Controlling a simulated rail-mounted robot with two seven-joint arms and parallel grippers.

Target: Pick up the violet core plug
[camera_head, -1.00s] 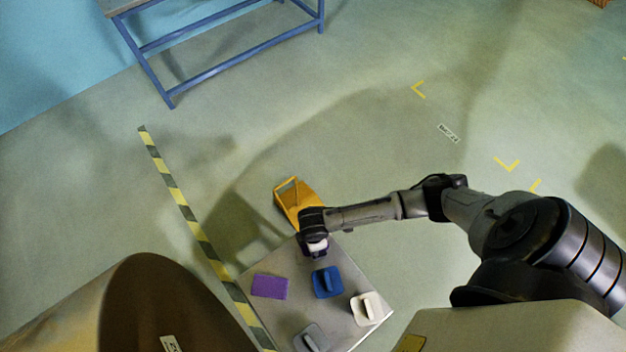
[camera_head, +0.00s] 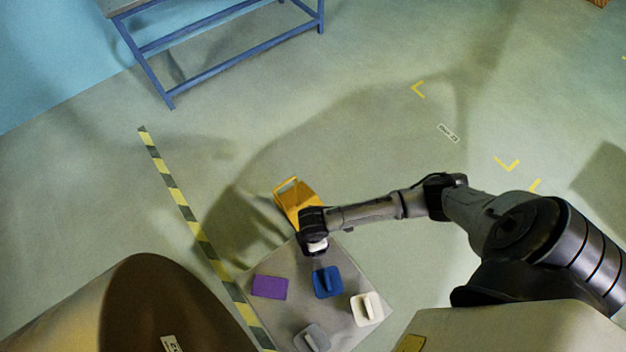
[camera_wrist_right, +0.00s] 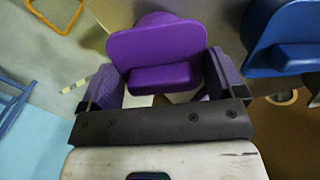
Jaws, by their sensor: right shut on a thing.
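The violet core plug (camera_wrist_right: 155,42) has a rounded plate and a thick grip bar; it fills the space between my right gripper's fingers in the right wrist view (camera_wrist_right: 160,85). The fingers are shut on its bar. In the head view my right gripper (camera_head: 315,247) is at the far corner of the grey tabletop (camera_head: 336,309), and the plug is mostly hidden beneath it. Whether the plug is clear of the top cannot be told. My left gripper is not in view.
A blue plug (camera_head: 327,282), a white plug (camera_head: 366,309) and a grey plug (camera_head: 312,338) stand on the tabletop beside a flat purple block (camera_head: 270,287). A yellow object (camera_head: 298,196) is on the floor beyond. A large brown roll (camera_head: 165,300) is at left.

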